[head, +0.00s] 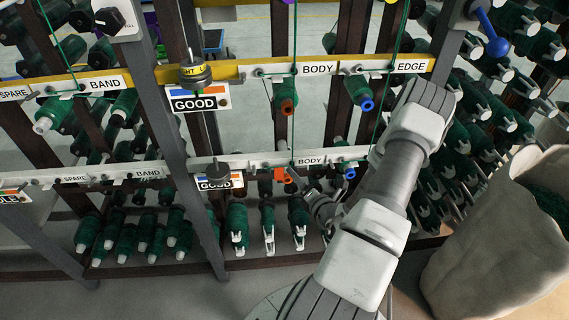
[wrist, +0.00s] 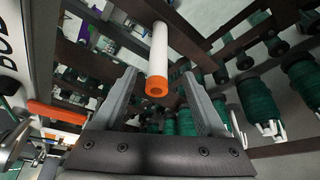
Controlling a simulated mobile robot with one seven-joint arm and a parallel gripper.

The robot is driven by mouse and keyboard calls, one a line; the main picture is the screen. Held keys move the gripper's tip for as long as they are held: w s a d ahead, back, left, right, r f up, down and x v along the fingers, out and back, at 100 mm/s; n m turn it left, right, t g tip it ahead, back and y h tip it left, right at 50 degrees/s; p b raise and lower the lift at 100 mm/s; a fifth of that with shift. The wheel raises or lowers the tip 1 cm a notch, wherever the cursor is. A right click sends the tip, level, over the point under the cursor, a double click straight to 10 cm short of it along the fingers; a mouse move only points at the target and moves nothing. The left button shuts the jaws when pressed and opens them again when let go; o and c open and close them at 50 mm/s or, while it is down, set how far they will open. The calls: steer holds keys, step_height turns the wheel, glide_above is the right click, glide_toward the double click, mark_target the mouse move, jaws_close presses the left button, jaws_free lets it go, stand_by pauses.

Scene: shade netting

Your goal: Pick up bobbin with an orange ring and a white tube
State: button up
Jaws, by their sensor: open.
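The bobbin, a bare white tube (wrist: 159,52) with an orange ring (wrist: 157,86) at its near end, shows in the middle of the wrist view. My gripper (wrist: 160,78) is open, one finger on each side of the bobbin. Gaps show between the ring and both fingers, and I see no contact. In the head view my gripper (head: 314,196) is at the lower BODY label, partly hidden by my wrist. Small orange parts (head: 281,175) show just left of it; I cannot tell which belongs to the bobbin.
A rail (head: 165,174) with labels and a dark upright (head: 188,140) stand close by on the left. An orange bar (wrist: 57,112) lies left of my gripper in the wrist view. Green bobbins (head: 239,225) hang below. A large pale sack (head: 490,235) stands at right.

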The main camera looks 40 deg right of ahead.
steer(key=x, duration=0.2)
steer(key=b+x, duration=0.2)
steer(key=x, duration=0.1)
steer(key=shift+w+a+f, duration=0.1)
steer(key=shift+w+a, duration=0.1)
steer(key=shift+w, duration=0.2)
jaws_close()
